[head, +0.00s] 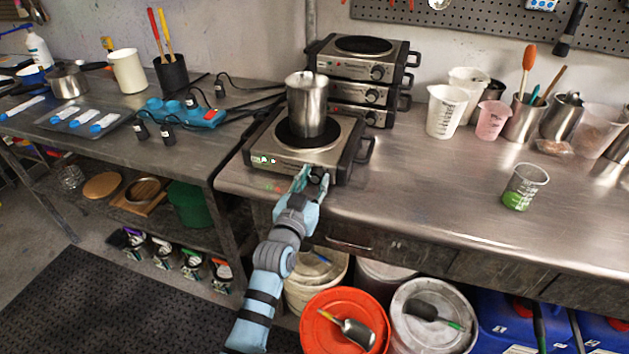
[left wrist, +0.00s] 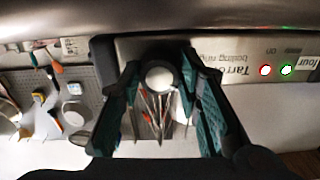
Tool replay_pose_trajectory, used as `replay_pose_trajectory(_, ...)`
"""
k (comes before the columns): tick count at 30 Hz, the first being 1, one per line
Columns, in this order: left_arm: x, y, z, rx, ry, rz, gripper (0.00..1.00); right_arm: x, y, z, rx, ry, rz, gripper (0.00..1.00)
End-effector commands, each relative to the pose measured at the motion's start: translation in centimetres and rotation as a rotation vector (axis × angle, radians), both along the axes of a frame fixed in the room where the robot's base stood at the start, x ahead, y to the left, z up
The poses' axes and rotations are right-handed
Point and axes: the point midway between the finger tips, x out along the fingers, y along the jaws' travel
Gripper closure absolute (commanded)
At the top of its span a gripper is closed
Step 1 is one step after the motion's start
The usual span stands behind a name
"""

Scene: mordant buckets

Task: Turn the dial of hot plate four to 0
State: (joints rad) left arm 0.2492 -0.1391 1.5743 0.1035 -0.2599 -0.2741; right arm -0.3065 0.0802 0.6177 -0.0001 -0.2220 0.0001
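Hot plate four (head: 349,157) stands at the left end of the right-hand bench, with a steel pot (head: 306,105) on its round plate. Its black dial (head: 318,174) is on the front panel's right side. The left wrist view shows the panel upside down, with the word "four", a red and a green light, and the dial with a pale round face (left wrist: 159,76). My left gripper (head: 311,179) is at the dial, one finger on each side. The fingers look open, with small gaps beside the dial. The dial's pointer and scale cannot be read. My right gripper is not in view.
Stacked hot plates (head: 338,68) stand behind, against the wall. A blue power strip (head: 186,113) and cables lie on the left bench. Beakers and a green-bottomed cup (head: 525,187) are to the right. Buckets, one with an orange lid (head: 322,335), stand below the bench edge.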

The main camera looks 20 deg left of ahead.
Motion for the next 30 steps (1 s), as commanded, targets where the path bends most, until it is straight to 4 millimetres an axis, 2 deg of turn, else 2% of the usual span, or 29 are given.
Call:
replay_pose_trajectory(1, 0.0, 0.0, 0.0, 0.0, 0.0, 0.0, 0.82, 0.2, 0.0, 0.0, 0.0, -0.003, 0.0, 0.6)
replay_pose_trajectory(4, 0.0, -0.1, 0.0, 0.0, 0.0, -0.001, 0.98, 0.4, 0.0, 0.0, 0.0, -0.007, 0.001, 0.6)
replay_pose_trajectory(17, 0.1, -0.2, 0.2, -0.087, 0.006, -0.004, 0.98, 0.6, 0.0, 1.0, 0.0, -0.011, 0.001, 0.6)
replay_pose_trajectory(30, 0.1, -0.3, 0.2, -0.406, 0.027, -0.004, 0.98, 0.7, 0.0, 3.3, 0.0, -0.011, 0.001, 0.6)
